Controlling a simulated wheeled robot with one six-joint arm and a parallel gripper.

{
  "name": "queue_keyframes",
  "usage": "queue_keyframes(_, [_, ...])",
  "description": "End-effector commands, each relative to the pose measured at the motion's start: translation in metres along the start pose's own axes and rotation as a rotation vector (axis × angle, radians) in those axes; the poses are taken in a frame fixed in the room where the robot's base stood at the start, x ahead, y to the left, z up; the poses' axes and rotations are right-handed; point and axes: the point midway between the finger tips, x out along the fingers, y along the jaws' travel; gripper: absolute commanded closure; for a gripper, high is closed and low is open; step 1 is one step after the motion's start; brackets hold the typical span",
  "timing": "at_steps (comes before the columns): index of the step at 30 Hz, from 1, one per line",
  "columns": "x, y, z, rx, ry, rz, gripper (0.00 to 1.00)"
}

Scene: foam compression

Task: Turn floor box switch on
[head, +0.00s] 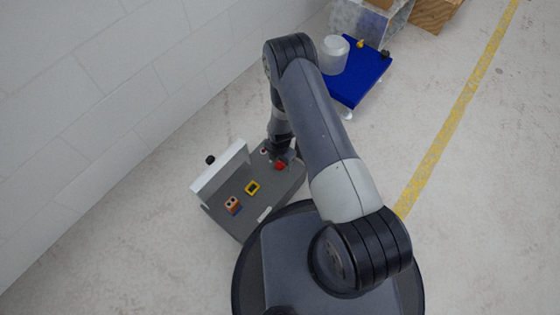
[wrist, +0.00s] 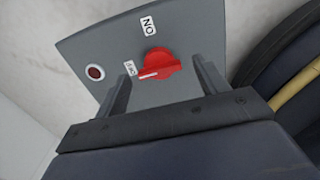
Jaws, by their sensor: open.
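The grey floor box (head: 224,212) stands on the floor by the wall, with a white panel (head: 220,172) upright along its wall side. Its red rotary switch (wrist: 160,62) shows in the wrist view, and also in the head view (head: 280,166). The white line on the knob points toward the OFF label (wrist: 130,68); the ON label (wrist: 149,25) is above the knob. A dark red round lamp (wrist: 96,72) is at left. My gripper (wrist: 161,68) is open, with one finger on each side of the knob in the picture; I see no contact.
A yellow-framed part (head: 252,188) and an orange-and-blue part (head: 233,205) are on the box. A blue cart (head: 358,88) with a white cylinder (head: 333,54) stands beyond my arm. The wall (head: 90,110) runs along the left. Floor right of the yellow line is clear.

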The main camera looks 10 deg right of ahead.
Motion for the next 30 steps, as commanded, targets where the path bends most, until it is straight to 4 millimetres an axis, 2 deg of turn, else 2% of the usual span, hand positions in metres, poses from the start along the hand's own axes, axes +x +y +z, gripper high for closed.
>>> queue_keyframes(10, [0.0033, 0.0005, 0.0003, 0.000, -0.001, 0.001, 0.32])
queue_keyframes(26, [0.0032, 0.0003, 0.0002, 0.000, 0.000, 0.001, 0.75])
queue_keyframes(30, [0.0034, 0.0002, 0.0001, 0.004, 0.000, 0.000, 0.76])
